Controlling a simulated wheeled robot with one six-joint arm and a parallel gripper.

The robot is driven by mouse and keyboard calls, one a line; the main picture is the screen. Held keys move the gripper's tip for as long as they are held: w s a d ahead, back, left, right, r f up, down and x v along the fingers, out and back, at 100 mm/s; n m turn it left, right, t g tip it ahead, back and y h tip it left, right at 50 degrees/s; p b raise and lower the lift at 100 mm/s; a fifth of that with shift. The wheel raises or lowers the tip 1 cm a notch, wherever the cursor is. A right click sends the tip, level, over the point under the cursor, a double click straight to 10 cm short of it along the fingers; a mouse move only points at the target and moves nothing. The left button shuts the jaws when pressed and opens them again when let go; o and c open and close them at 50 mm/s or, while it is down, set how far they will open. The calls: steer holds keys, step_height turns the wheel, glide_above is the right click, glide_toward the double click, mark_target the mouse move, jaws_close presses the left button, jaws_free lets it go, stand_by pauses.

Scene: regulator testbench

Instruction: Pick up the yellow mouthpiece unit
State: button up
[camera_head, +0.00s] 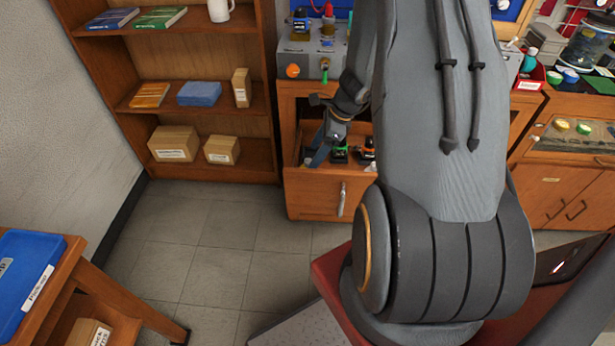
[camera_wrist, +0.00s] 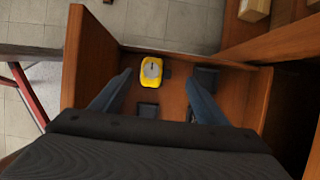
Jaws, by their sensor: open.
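The yellow mouthpiece unit (camera_wrist: 152,68), with a grey round top, lies in an open wooden drawer (camera_wrist: 88,62) in the wrist view. My gripper (camera_wrist: 158,82) is open and empty. Its two blue-grey fingers reach into view on either side of the unit, which shows between and slightly beyond the tips, nearer the left one. I cannot tell the height gap between them. In the head view, my gripper (camera_head: 318,148) is over the left part of the drawer (camera_head: 310,196), and the yellow unit is not visible there.
Dark units share the drawer, including one with green (camera_head: 340,152) and a black block (camera_wrist: 148,108); another dark block (camera_wrist: 207,76) is by the right finger. Drawer walls enclose them closely. A bookshelf (camera_head: 190,104) stands left; a grey test box (camera_head: 312,56) is on the bench above.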

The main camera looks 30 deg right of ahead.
mark_target(311, 159)
steer(key=shift+s+p+x, duration=0.2)
steer(key=shift+p+x, duration=0.5)
steer(key=shift+x, duration=2.3)
steer(key=shift+a, duration=0.15)
steer(key=c, duration=1.3)
steer(key=shift+r, duration=0.1)
